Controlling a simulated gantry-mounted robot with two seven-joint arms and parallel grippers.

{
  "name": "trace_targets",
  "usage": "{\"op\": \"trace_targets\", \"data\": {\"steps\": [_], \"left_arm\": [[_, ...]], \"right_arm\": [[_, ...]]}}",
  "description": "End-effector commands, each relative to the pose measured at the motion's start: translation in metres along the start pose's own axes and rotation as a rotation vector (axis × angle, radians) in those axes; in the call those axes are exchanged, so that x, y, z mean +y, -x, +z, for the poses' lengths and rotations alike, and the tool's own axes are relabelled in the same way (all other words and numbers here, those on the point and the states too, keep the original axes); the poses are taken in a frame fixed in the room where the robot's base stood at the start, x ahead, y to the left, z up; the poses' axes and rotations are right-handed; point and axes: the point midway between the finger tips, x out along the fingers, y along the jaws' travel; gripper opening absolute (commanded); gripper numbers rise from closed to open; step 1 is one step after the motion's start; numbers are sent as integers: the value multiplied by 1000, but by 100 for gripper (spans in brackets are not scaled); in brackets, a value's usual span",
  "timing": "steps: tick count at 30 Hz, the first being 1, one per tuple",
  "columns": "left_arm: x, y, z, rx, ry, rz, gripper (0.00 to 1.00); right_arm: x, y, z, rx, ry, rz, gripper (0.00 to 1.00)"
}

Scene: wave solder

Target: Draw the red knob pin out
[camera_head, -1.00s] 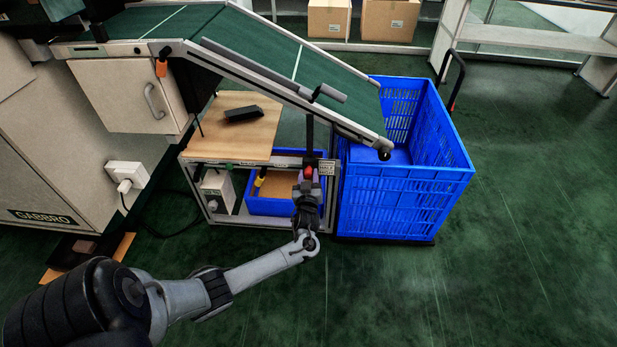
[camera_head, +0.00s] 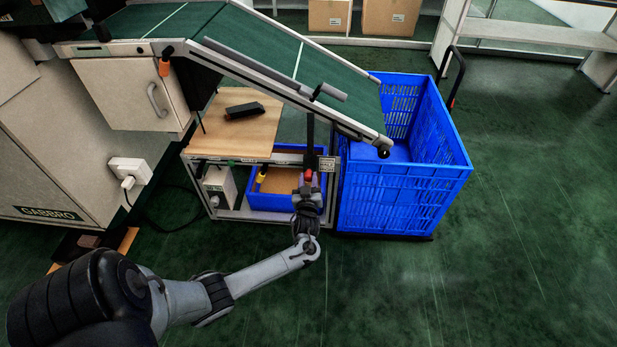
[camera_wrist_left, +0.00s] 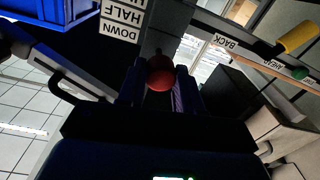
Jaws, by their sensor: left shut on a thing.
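The red knob pin (camera_head: 308,174) is a small red ball at the front rail of the wooden-topped stand, below the incline conveyor. In the left wrist view the red knob (camera_wrist_left: 160,73) sits between my two fingers. My left gripper (camera_head: 307,182) is shut on it; the fingers (camera_wrist_left: 159,88) flank the knob on both sides. A label plate reading DOWN, HALF (camera_wrist_left: 122,20) is beside the knob. The pin's shaft is hidden, so I cannot tell how far it sits in its hole. My right gripper is not in view.
A blue slotted crate (camera_head: 400,205) stands right of the stand. The green incline conveyor (camera_head: 280,50) slopes above. A blue bin (camera_head: 270,200) sits under the wooden top (camera_head: 235,135). A yellow handle (camera_wrist_left: 297,36) shows along the rail. The floor in front is clear.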

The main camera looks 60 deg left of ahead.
Motion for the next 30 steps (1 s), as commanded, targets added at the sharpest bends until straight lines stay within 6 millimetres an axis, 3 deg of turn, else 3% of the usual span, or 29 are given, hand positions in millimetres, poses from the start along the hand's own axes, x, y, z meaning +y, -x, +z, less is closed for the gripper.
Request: {"op": "trace_targets", "data": {"steps": [1,6,19,30], "left_arm": [[0,0,0,1,1,-1,38],[0,0,0,0,0,0,61],[0,8,-2,-1,1,1,61],[0,68,-2,-4,1,0,61]], "right_arm": [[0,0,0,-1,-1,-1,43],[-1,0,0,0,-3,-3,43],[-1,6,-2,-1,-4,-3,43],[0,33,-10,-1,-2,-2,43]]}}
